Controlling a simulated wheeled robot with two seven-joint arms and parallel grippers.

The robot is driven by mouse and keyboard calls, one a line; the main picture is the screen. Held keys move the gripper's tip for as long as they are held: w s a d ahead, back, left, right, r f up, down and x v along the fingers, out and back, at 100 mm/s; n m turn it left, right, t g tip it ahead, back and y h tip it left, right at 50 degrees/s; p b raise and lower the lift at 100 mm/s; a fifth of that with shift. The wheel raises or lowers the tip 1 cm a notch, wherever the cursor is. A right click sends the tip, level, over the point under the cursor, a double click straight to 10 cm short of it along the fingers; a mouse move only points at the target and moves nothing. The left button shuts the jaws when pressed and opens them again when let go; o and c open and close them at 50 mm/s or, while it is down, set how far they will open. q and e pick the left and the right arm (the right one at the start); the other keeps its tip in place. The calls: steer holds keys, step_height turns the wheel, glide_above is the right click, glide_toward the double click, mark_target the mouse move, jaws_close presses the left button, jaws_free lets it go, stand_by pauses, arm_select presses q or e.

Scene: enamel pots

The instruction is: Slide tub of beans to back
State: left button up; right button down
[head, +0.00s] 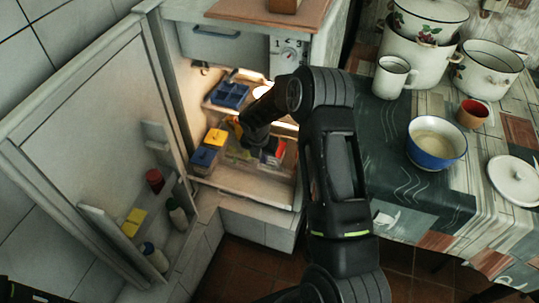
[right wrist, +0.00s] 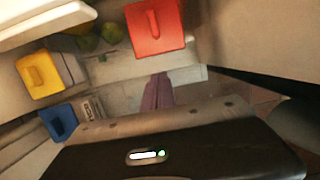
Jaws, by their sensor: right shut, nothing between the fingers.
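An open fridge holds several lidded tubs; I cannot tell which one holds beans. At the left front stand a yellow-lidded tub (head: 215,137) and a blue-lidded tub (head: 205,156); both also show in the right wrist view, yellow (right wrist: 40,70) and blue (right wrist: 59,122). A red-lidded tub (right wrist: 155,28) fills the top middle of that view; in the head view a red patch (head: 272,151) shows beside my gripper. My right gripper (head: 257,142) is inside the fridge above the lower shelf, shut and empty, its fingertips mostly hidden. My left gripper is not in view.
A blue tray (head: 229,95) sits on the upper shelf. The open fridge door (head: 85,130) with bottles and a yellow packet stands at the left. At the right, a table holds enamel pots (head: 487,70), a mug and a blue bowl (head: 436,150).

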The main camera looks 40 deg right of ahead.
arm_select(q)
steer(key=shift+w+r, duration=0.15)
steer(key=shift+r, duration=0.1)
arm_select(e)
steer(key=v, duration=1)
steer(key=shift+w+d, duration=0.2)
steer(key=shift+d, duration=0.05)
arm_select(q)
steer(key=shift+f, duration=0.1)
